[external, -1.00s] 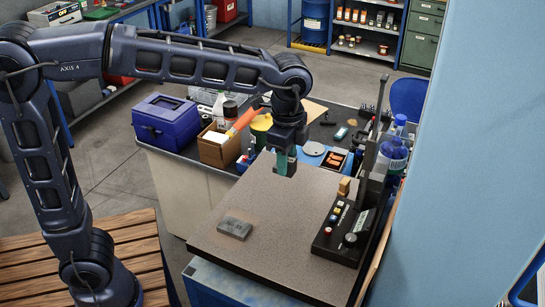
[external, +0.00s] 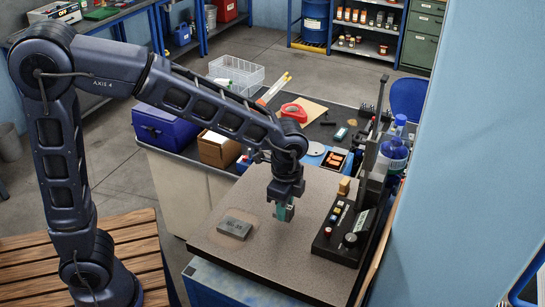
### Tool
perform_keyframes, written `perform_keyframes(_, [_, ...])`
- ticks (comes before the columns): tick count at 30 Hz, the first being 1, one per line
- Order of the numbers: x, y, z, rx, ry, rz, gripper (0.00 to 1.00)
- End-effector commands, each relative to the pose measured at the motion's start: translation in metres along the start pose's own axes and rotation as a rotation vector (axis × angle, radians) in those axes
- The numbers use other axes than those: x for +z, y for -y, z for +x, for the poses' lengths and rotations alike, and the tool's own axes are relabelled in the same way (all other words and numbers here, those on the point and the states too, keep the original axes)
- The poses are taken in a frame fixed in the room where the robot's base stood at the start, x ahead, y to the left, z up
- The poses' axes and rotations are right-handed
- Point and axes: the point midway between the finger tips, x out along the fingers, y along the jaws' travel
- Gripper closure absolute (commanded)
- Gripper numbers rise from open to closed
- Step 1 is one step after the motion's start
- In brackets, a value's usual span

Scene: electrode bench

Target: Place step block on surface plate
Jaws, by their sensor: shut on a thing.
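The surface plate (external: 275,253) is a wide speckled grey-brown slab in the middle front of the external view. My gripper (external: 285,213) points down low over the right rear part of the plate. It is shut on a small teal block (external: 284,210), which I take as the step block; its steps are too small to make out. The dark fingers cover part of it. I cannot tell whether its underside touches the plate.
A flat grey block (external: 235,229) lies on the plate, left of my gripper. A black control box (external: 345,238) with buttons and an upright post stands at the plate's right edge. Behind is a dark bench with a cardboard box (external: 216,149) and a blue case (external: 160,127). The plate's front is clear.

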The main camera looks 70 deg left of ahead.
Motion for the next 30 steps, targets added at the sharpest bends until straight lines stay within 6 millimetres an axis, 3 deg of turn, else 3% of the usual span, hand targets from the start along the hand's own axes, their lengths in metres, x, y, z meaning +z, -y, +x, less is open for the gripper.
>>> perform_keyframes(5, [0.0,0.0,0.021,0.001,0.001,0.0,1.0])
perform_keyframes(17, [0.0,0.0,0.025,0.0,0.0,0.0,1.0])
perform_keyframes(18, [0.0,0.0,0.025,0.0,0.0,0.0,0.63])
perform_keyframes(20, [0.0,0.0,0.025,0.0,0.0,0.0,0.51])
perform_keyframes(30, [0.0,0.0,0.023,0.0,0.0,0.0,0.49])
